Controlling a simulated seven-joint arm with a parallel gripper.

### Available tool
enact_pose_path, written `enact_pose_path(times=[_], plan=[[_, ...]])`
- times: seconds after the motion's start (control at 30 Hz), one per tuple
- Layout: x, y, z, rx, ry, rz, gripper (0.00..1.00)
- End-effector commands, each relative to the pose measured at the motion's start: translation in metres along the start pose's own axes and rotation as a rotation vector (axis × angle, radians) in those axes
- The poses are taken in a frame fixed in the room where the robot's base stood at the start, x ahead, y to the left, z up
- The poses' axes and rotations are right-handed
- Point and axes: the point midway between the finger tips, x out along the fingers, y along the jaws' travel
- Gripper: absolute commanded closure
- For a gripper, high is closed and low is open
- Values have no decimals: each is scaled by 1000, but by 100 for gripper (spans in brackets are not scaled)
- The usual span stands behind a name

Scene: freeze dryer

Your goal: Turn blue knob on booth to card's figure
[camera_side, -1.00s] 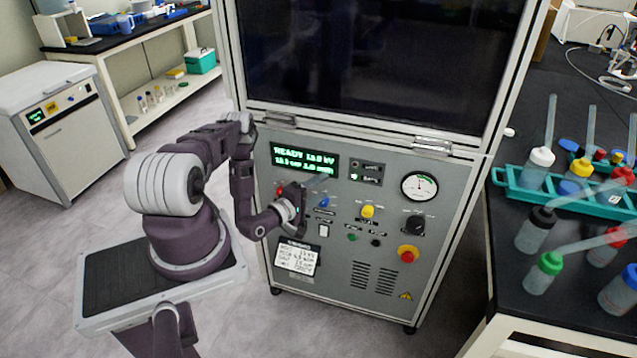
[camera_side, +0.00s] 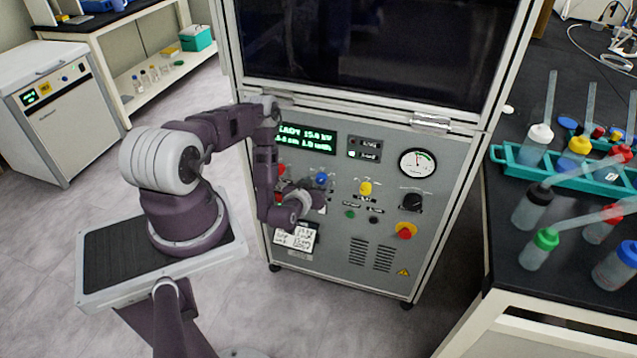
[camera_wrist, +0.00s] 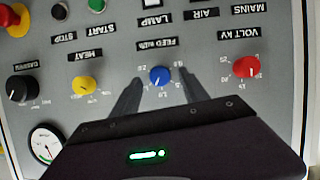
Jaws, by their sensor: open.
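The blue knob (camera_side: 321,179) is on the booth's grey front panel (camera_side: 330,260), between the red and yellow knobs. In the wrist view the blue knob (camera_wrist: 159,76) has a white pointer mark and a printed scale around it. My gripper (camera_wrist: 159,79) is open, one finger on each side of the blue knob in that view; I cannot tell whether they touch it. In the side view my gripper (camera_side: 316,196) is just below the knob. The white card (camera_side: 297,238) is low on the panel, partly covered by my wrist, its writing too small to read surely. The green display (camera_side: 306,140) is partly hidden by my arm.
The red knob (camera_wrist: 246,67) and yellow knob (camera_wrist: 84,85) flank the blue one. A black knob (camera_side: 412,202), red-and-yellow stop button (camera_side: 405,231) and round gauge (camera_side: 417,163) are farther right. A black bench (camera_side: 510,270) with bottles stands at the right.

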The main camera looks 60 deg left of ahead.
Motion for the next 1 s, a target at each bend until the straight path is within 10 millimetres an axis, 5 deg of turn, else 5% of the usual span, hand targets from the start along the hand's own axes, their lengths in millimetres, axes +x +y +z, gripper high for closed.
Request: enact_pose_path(times=[0.37,0.67,1.0], plan=[[17,0,0,-2,-1,1,48],[17,0,0,-2,-1,2,100],[17,-1,0,-45,-1,19,100]])
